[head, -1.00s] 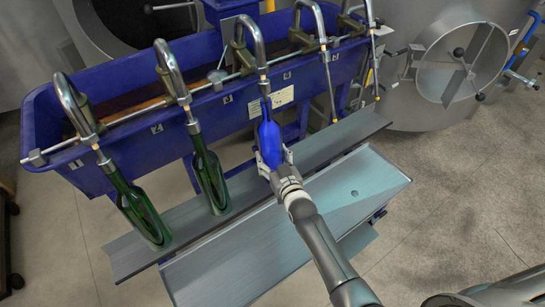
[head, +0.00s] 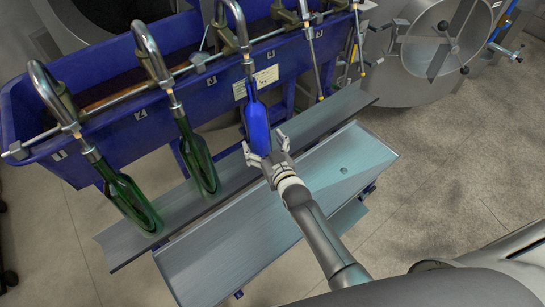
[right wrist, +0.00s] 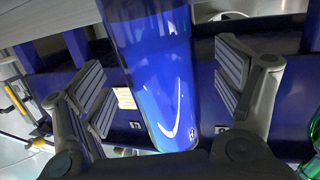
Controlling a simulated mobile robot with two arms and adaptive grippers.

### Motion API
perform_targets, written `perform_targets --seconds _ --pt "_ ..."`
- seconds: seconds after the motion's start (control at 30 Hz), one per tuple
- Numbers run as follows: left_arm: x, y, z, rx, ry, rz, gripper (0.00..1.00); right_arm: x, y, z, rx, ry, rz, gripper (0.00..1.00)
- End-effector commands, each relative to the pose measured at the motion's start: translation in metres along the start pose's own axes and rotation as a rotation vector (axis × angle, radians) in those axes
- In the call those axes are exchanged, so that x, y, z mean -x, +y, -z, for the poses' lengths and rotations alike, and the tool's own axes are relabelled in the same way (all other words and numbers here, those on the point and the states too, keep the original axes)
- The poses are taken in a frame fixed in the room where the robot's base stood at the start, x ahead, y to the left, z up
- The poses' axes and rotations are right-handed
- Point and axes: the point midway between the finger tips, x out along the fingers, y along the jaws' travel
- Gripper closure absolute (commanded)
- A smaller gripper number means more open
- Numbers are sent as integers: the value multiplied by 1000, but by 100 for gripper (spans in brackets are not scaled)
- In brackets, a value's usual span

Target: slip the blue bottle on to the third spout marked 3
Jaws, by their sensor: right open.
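The blue bottle (head: 257,125) hangs upright at the third spout (head: 238,25), counted from the left. The spout's tip meets the bottle's mouth; how deep it goes inside is hard to see. My right gripper (head: 267,151) is open at the bottle's lower end. In the right wrist view the blue bottle (right wrist: 155,65) stands between the two spread fingers, with a gap on both sides. My left gripper is not in view.
Green bottles hang on the first (head: 128,198) and second (head: 196,160) spouts, over the grey shelf (head: 230,178). The blue trough (head: 105,145) is behind. A metal tray (head: 340,160) lies in front. The fourth spout (head: 311,40) is free.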

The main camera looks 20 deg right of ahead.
Motion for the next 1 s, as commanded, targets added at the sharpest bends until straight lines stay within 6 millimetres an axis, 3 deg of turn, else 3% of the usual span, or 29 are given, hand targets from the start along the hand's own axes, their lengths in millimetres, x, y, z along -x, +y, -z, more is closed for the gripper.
perform_targets --seconds 0.4,0.6,1.0 --pt "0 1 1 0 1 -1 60 77 0 0 -1 1 0 13" --pt "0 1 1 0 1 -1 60 93 0 1 0 3 1 13" --pt "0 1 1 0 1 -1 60 103 2 -4 2 -63 3 13"
